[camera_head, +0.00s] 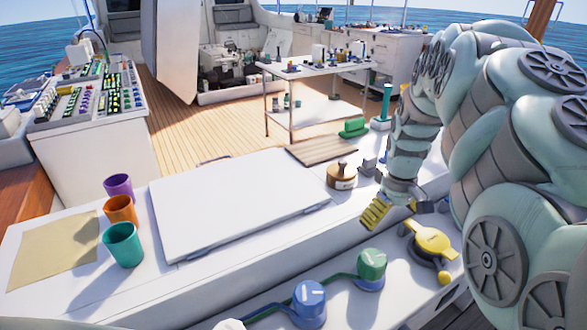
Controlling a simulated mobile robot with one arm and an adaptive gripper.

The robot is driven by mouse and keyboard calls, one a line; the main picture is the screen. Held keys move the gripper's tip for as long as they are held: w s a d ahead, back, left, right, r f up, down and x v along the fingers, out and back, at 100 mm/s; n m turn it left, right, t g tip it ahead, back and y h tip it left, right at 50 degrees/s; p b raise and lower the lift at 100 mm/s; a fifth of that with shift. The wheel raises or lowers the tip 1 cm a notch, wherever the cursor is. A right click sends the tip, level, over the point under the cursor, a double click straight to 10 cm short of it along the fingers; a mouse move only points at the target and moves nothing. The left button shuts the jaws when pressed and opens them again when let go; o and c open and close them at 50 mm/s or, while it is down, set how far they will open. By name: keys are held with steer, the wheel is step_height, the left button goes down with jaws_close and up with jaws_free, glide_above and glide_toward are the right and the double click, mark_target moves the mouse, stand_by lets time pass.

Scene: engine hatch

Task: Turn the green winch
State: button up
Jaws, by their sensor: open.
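The green winch (372,266) is a round green drum with a white mark on top, with a green line running left from its base. It stands on the white ledge, right of the blue winch (310,302). My gripper (391,211) is open and empty, with yellow fingers. In the picture it is above and slightly right of the green winch, apart from it. A yellow winch-like fitting (431,240) with a handle lies right of the green winch and below my gripper.
A white hatch lid (235,205) lies left of my gripper. Purple (119,187), orange (121,211) and teal (123,245) cups stand at the left. A brown-topped round item (342,175) is near my gripper. A tool table (316,70) stands behind.

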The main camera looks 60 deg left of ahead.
steer(key=s, duration=0.1)
steer(key=b, duration=0.6)
glide_above(374, 259)
step_height(374, 259, down, 6)
steer(key=shift+d+f, duration=0.1)
steer(key=shift+w+f, duration=0.15)
steer(key=shift+f, duration=4.7)
steer(key=c, duration=1.1)
steer(key=shift+o, duration=0.2)
